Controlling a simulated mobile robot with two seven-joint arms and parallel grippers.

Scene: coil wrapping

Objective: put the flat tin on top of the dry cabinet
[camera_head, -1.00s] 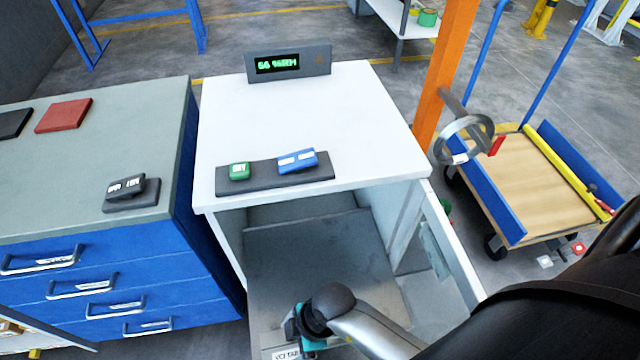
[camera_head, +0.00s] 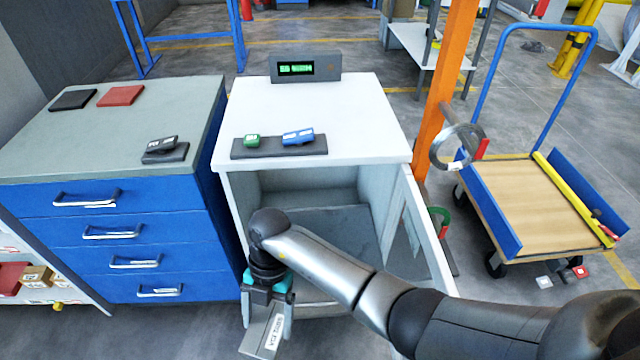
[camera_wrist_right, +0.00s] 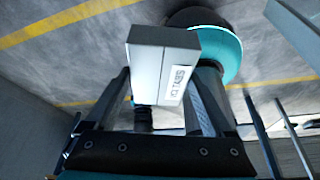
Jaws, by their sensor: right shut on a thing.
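The flat tin (camera_head: 262,336) is a grey box with a white "VCI TABS" label. My right gripper (camera_head: 268,300) is shut on it, low in front of the dry cabinet's left front edge. In the right wrist view the tin (camera_wrist_right: 160,62) sits between the fingers of the right gripper (camera_wrist_right: 165,100). The dry cabinet (camera_head: 350,110) is white, with its door (camera_head: 425,240) open at the right. The tin is well below the cabinet's top. My arm hides part of the cabinet's opening. My left gripper is not in view.
On the cabinet top stand a display (camera_head: 306,69) at the back and a dark tray (camera_head: 255,150) with a green and a blue item at the front. The top between and to the right is clear. A blue drawer unit (camera_head: 120,210) stands left; an orange post (camera_head: 445,80) stands right.

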